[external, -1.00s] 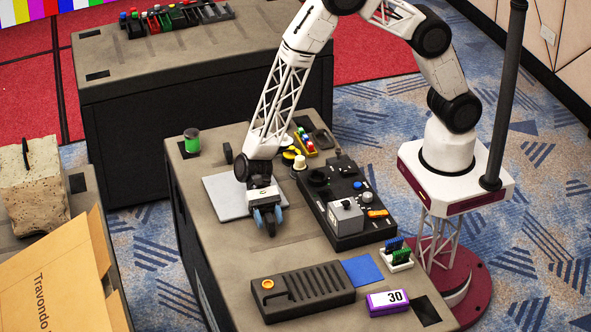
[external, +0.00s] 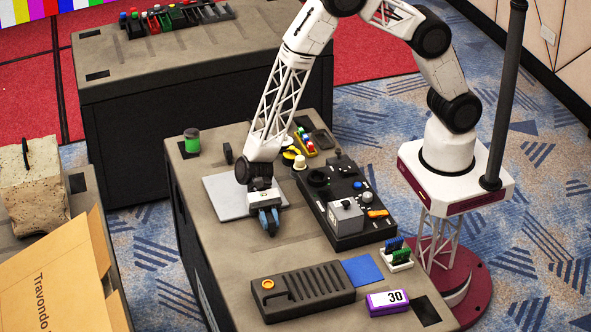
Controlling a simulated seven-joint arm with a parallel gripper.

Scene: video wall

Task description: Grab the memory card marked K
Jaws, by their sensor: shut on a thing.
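My gripper (external: 269,229) points down over the near tabletop, at the front right corner of the grey mat. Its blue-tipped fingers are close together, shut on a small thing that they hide. I cannot tell whether it is a memory card or read any mark on it. A white holder (external: 399,266) at the table's right edge has small upright cards in it, a blue card (external: 393,245) and a green card (external: 402,255). They look like memory cards, but no letter on them is legible. My gripper is well to the left of this holder.
A black control panel (external: 345,240) with knobs stands right of my gripper. A dark slotted block (external: 310,292), a blue square (external: 362,270) and a purple box marked 30 (external: 388,302) lie nearer the front. The left front tabletop is clear.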

